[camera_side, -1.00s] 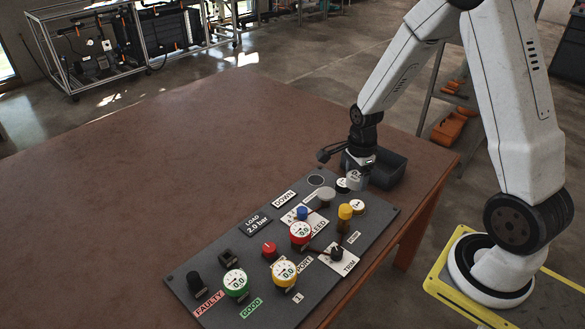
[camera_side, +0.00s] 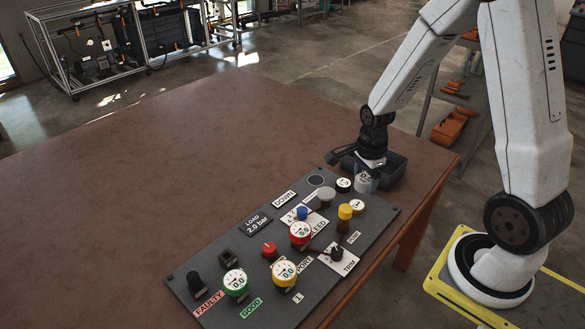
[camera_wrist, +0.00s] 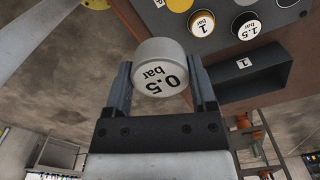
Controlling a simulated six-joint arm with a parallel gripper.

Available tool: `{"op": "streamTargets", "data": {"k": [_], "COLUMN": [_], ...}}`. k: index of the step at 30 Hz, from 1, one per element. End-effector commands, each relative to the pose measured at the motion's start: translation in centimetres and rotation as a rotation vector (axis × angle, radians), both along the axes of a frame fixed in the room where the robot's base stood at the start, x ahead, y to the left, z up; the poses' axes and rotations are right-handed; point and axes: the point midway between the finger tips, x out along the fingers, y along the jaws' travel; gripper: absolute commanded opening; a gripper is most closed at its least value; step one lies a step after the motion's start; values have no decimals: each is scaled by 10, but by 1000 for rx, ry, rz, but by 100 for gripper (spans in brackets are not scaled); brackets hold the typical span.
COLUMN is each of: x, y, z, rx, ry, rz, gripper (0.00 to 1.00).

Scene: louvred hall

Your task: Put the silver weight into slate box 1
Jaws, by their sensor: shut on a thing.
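My gripper (camera_wrist: 163,82) is shut on the silver weight (camera_wrist: 162,58), a short cylinder whose face reads 0.5 bar. In the side view the silver weight (camera_side: 364,184) hangs under my gripper (camera_side: 368,174), off the panel's far right end and in front of the box. Slate box 1 (camera_side: 398,176) is a dark open box at the table's right edge, partly hidden by my gripper. In the wrist view slate box 1 (camera_wrist: 262,85) carries a white label 1 and lies to the right of the weight, apart from it in the picture.
The dark panel (camera_side: 215,300) holds gauges, knobs and labels. A 1 bar weight (camera_wrist: 201,24) and a 1.5 bar weight (camera_wrist: 247,24) stand on it near the box. The brown table (camera_side: 190,150) is clear to the left.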

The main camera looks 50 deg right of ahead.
Motion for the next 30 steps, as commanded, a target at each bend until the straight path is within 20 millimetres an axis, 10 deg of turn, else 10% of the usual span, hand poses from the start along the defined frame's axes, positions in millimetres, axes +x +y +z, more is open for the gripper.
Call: {"op": "streamTargets", "data": {"k": [14,30], "x": [22,78], "y": [-26,-130], "z": [-6,-35], "rx": [0,0], "ry": [-1,0], "rz": [-2,-3], "gripper": [5,5]}}
